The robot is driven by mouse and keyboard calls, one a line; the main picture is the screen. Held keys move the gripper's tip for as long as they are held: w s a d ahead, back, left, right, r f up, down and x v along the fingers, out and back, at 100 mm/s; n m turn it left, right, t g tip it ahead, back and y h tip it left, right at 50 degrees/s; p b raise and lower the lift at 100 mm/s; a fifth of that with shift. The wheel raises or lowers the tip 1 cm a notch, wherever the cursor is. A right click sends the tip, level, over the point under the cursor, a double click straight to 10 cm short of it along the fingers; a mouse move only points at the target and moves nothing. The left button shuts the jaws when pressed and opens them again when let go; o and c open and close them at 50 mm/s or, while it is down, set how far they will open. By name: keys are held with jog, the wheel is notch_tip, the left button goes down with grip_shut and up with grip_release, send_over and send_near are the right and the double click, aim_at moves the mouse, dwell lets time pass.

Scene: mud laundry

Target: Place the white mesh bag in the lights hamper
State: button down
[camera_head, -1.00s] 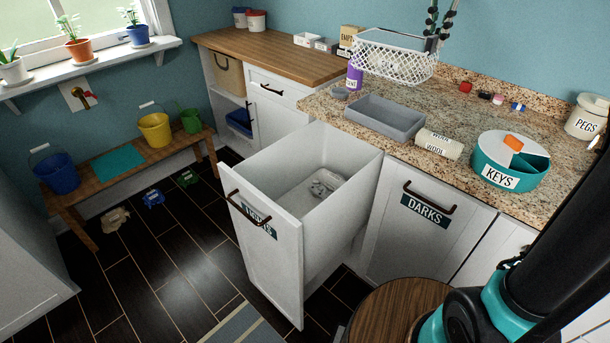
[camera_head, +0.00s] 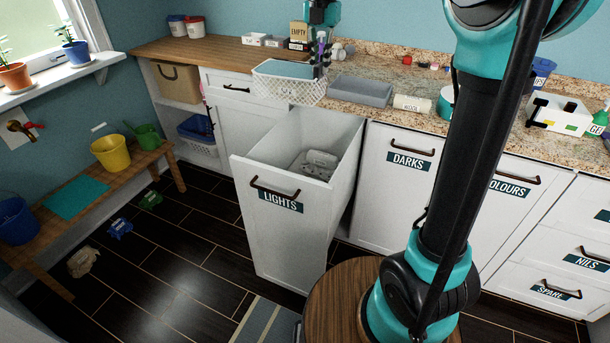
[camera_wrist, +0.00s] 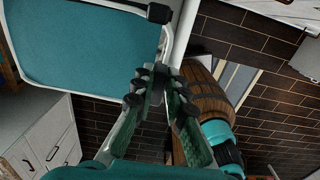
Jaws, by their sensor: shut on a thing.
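The lights hamper (camera_head: 272,232) is a white pull-out bin labelled LIGHTS, standing open below the counter. A pale, greyish crumpled item (camera_head: 316,161) lies on its floor; it may be the white mesh bag, but its weave is too small to tell. My gripper (camera_head: 320,74) is above the counter behind the hamper, shut on the rim of a white lattice basket (camera_head: 288,92). In the wrist view my gripper (camera_wrist: 155,85) closes at the rim of the basket (camera_wrist: 170,45), which has a flat teal surface inside. I cannot tell whether the basket touches the counter.
A grey tray (camera_head: 361,91) and a rolled cream item (camera_head: 412,103) sit on the granite counter right of the basket. The wooden counter (camera_head: 190,49) has clear room at left. A bench (camera_head: 105,184) with buckets stands at left. The DARKS front (camera_head: 400,190) is shut.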

jog(key=d+f, duration=0.2)
jog(key=f, duration=2)
jog(key=w+d+f, duration=0.1)
jog(key=d+f, duration=0.1)
jog(key=f, duration=2.1)
jog(key=shift+f, duration=0.15)
jog(key=c, duration=1.5)
grip_release()
jog(key=shift+c, duration=0.2)
notch_tip(320, 180, up, 12)
